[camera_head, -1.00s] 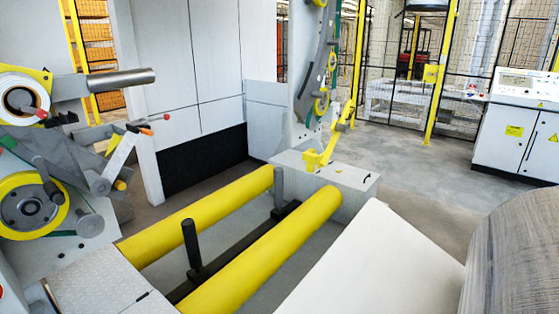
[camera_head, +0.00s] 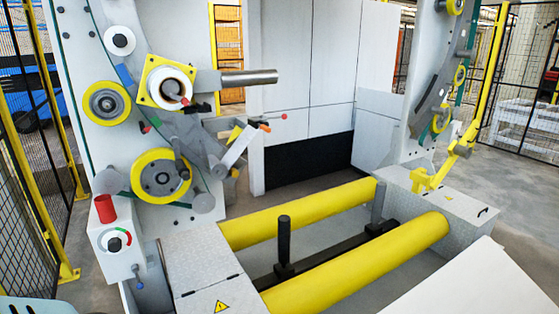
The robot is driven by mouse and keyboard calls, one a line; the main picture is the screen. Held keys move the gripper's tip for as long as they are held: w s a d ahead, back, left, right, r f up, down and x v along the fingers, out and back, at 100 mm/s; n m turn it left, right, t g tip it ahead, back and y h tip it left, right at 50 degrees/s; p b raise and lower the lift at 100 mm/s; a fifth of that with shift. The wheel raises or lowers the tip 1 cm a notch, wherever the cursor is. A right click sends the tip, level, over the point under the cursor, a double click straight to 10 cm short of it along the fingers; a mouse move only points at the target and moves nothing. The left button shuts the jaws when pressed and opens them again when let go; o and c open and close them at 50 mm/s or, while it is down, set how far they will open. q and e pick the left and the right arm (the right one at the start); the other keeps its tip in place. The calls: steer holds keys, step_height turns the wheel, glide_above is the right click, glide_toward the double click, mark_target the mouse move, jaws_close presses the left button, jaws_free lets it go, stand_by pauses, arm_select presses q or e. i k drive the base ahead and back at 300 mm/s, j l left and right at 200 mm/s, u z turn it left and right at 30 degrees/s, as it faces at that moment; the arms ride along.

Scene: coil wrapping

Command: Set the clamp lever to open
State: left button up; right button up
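On the left wrapping machine (camera_head: 95,70), a grey arm assembly carries a short lever with an orange tip (camera_head: 264,127) and a thin rod with a red ball end (camera_head: 283,117). A smaller handle with a red tip (camera_head: 145,128) sits left of them. I cannot tell which of these is the clamp lever or how it is set. Above them is a yellow square-flanged spool (camera_head: 165,82) with a red-tipped part at its centre. A control box (camera_head: 120,245) with a black knob and a red-green arc stands at lower left. Neither of my grippers is in view.
Two yellow rollers (camera_head: 355,265) lie across the middle, with a black upright post (camera_head: 284,240) between them. A grey plate (camera_head: 200,262) lies before the machine. Mesh fencing (camera_head: 20,165) stands at left. A white sloped surface (camera_head: 455,287) fills the lower right.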

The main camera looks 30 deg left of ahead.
mark_target(257, 120)
steer(key=u, duration=1.7)
